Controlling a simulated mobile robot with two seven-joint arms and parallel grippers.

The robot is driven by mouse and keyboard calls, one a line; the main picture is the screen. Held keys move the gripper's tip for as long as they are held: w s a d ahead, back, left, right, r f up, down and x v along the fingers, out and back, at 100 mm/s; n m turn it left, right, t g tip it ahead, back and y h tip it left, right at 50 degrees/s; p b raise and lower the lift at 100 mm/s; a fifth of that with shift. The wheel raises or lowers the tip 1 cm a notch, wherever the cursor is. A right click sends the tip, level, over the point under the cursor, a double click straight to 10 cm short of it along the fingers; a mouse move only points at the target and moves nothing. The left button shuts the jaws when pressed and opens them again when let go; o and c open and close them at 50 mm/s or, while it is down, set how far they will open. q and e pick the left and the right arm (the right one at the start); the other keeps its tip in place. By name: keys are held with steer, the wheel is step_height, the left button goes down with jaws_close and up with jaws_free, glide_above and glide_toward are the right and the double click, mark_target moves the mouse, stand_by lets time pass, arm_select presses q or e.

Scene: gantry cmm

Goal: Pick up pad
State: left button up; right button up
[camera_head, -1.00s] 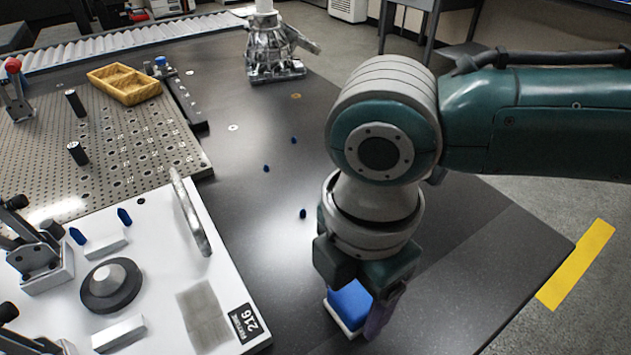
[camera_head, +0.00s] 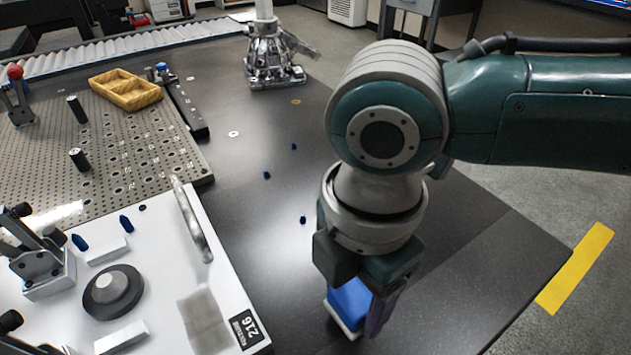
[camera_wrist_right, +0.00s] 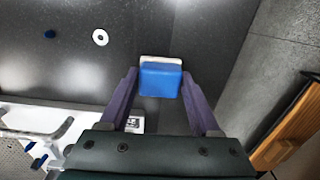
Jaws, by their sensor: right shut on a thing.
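The pad (camera_head: 350,301) is a blue block with a white base layer. It is below my right gripper (camera_head: 362,308) near the front of the dark table in the head view. In the right wrist view the pad (camera_wrist_right: 160,80) sits between the two purple fingertips of my right gripper (camera_wrist_right: 159,84), which is shut on it. One finger is largely hidden behind the pad and gripper body in the head view. I cannot tell whether the pad touches the table or is slightly above it. My left gripper is not in view.
A white fixture plate (camera_head: 165,235) with clamps and a round grey-black piece (camera_head: 113,290) lies to the left. Behind it are a perforated plate (camera_head: 120,150) and a yellow tray (camera_head: 125,88).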

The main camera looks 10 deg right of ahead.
mark_target(352, 295)
step_height(352, 295, up, 18)
steer(key=p, duration=0.4)
steer(key=shift+r+p, duration=0.2)
steer(key=shift+p, duration=0.2)
steer(key=o, duration=0.8)
steer(key=c, duration=0.6)
steer(key=shift+w+a+f, duration=0.1)
steer(key=shift+c, duration=0.2)
